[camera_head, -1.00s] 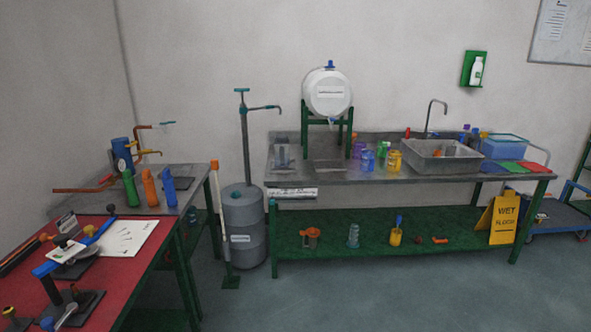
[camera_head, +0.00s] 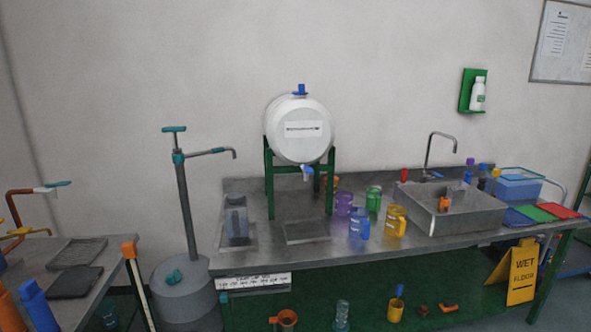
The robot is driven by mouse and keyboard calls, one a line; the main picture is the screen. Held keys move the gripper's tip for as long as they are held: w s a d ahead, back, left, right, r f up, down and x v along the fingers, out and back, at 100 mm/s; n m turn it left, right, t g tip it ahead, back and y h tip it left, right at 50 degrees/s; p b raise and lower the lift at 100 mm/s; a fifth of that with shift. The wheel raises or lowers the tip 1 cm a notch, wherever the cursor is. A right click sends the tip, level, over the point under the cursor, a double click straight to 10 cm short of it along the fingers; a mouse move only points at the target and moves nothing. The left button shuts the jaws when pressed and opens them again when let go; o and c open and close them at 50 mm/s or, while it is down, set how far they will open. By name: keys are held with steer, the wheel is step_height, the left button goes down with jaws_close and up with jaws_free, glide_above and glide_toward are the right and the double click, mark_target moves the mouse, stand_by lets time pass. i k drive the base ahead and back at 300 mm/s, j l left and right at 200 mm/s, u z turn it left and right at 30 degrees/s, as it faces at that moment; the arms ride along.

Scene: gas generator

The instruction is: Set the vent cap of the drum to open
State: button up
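A white drum (camera_head: 299,128) with a label lies on a green stand (camera_head: 269,180) at the back of the steel bench. A blue cap (camera_head: 300,90) sits on top of it, and I cannot tell whether it is open or shut. A small tap with a blue handle (camera_head: 307,169) is low on its front. A grey drum (camera_head: 187,298) stands on the floor to the left, with a pump (camera_head: 185,200) rising from it and a teal knob (camera_head: 174,277) on its lid. My gripper is not in view.
The steel bench (camera_head: 320,258) carries a metal sink (camera_head: 452,212), coloured jugs (camera_head: 395,222) and a blue container (camera_head: 237,222). A post with an orange top (camera_head: 129,250) stands beside the left table (camera_head: 85,255). A yellow wet-floor sign (camera_head: 517,272) stands at the right.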

mark_target(301, 87)
steer(key=i+l, duration=0.1)
steer(key=i, duration=0.35)
steer(key=i+l+u, duration=0.15)
steer(key=i, duration=0.3)
steer(key=i+l, duration=0.1)
steer(key=i, duration=0.35)
steer(key=i+j, duration=0.2)
steer(key=j, duration=0.2)
steer(key=i+j, duration=0.2)
steer(key=j, duration=0.2)
steer(key=i+j, duration=0.2)
steer(key=j, duration=0.2)
steer(key=i+j, duration=0.2)
steer(key=j, duration=0.15)
